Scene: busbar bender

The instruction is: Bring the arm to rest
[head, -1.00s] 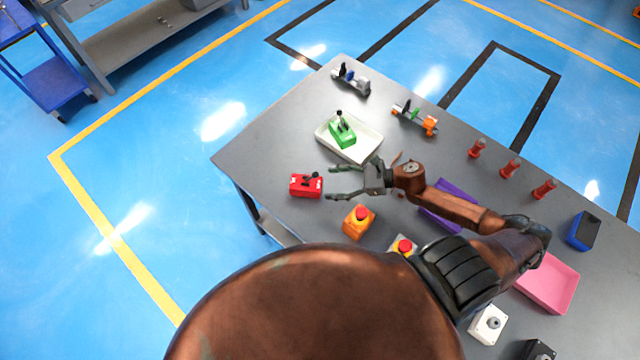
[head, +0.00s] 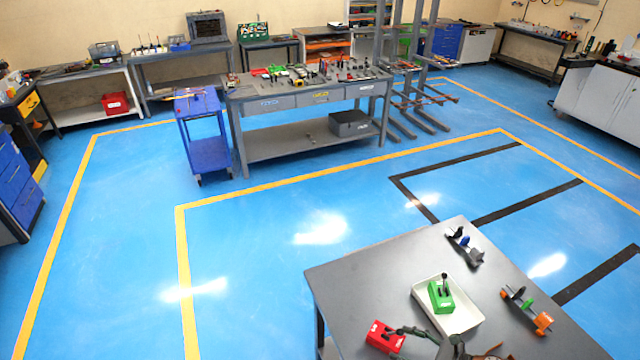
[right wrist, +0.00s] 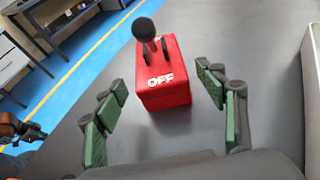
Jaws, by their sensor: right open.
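My right gripper (head: 412,344) is at the bottom edge of the head view, partly cut off, over the grey table (head: 350,285). In the right wrist view its two green-padded fingers (right wrist: 163,112) are spread wide with nothing between the pads. The red box (head: 384,337) with a black lever stands on the table just beyond the fingertips. In the right wrist view this red box (right wrist: 163,93) shows the word OFF, and the lever's round knob points up.
A green box (head: 440,297) with a lever sits in a white tray (head: 462,325) to the right of the red box. Two small clamp-like devices (head: 464,246) (head: 527,309) lie farther right. A blue cart (head: 205,140) and workbenches stand across the open blue floor.

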